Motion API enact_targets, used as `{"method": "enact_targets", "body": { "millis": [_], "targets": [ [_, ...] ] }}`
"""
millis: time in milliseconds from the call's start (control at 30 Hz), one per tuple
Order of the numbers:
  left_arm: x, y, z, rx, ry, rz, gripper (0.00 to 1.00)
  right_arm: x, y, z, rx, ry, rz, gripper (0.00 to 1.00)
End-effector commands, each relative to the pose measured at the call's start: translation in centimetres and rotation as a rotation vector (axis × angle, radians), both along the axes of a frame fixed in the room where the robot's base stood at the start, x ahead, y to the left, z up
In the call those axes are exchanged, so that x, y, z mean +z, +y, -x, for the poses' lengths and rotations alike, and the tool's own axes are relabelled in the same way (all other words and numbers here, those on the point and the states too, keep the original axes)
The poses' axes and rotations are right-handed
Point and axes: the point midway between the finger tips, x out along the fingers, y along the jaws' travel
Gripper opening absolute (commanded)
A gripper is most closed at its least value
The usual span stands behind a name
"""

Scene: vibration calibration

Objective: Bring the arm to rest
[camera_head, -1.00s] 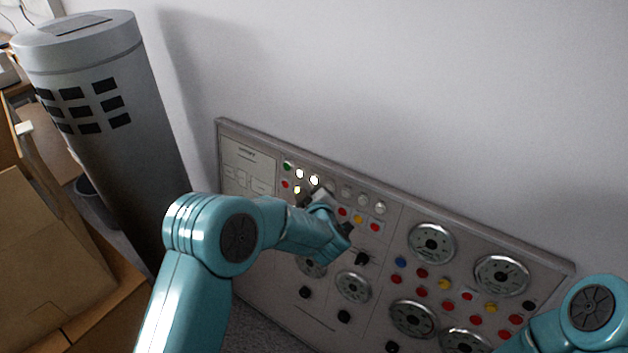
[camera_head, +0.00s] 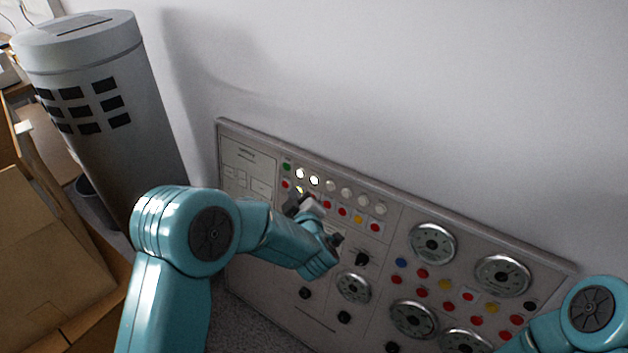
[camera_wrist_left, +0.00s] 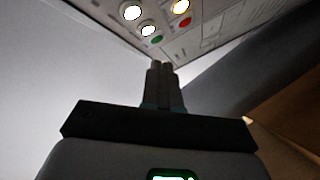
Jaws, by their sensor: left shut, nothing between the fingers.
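My left gripper (camera_head: 300,203) is in front of the upper left part of the grey control panel (camera_head: 408,215). Its fingers are closed together and empty, as the left wrist view (camera_wrist_left: 160,72) also shows. The fingertips point toward the panel near its row of lights; I cannot tell the exact gap. Two white lights (camera_head: 314,180) and a yellow one are lit there, and they also show in the left wrist view (camera_wrist_left: 148,30). My left arm hides part of the panel's lower left. My right arm shows at the lower right edge, but its gripper is out of view.
A tall grey cylinder (camera_head: 100,150) with dark square slots stands left of the panel. Cardboard boxes (camera_head: 50,260) are at the far left. The pale wall (camera_head: 400,80) above the panel is bare. Dials (camera_head: 432,243) and buttons cover the panel's right side.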

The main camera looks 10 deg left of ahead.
Motion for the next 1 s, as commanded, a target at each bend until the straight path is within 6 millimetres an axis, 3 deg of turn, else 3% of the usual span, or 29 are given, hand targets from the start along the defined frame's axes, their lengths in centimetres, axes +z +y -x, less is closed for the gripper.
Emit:
{"method": "enact_targets", "body": {
  "millis": [167,267,367,433,533,600,700,833,1000],
  "targets": [
    [0.0,0.0,0.0,0.0,0.0,0.0,0.0,0.0,0.0,0.0,0.0,0.0,0.0,0.0],
    [-0.5,1.0,0.0,0.018,0.009,0.0,0.0,0.0,0.0,0.0,0.0,0.0,0.0,0.0],
    [-3.2,4.3,0.9,0.07,0.063,-0.007,0.0,0.0,0.0,0.0,0.0,0.0,0.0,0.0],
    [-7.3,6.4,2.9,0.059,0.163,-0.023,0.0,0.0,0.0,0.0,0.0,0.0,0.0,0.0],
    [-14.5,6.2,7.3,-0.091,0.383,-0.007,0.0,0.0,0.0,0.0,0.0,0.0,0.0,0.0],
    [-18.7,4.6,11.1,-0.23,0.54,0.024,0.0,0.0,0.0,0.0,0.0,0.0,0.0,0.0],
    [-22.8,1.8,16.8,-0.422,0.735,0.079,0.0,0.0,0.0,0.0,0.0,0.0,0.0,0.0],
    [-25.3,-1.7,23.5,-0.648,0.927,0.139,0.0,0.0,0.0,0.0,0.0,0.0,0.0,0.0],
    [-25.8,-5.5,31.2,-0.927,1.12,0.188,0.0,0.0,0.0,0.0,0.0,0.0,0.0,0.0]
  ]
}}
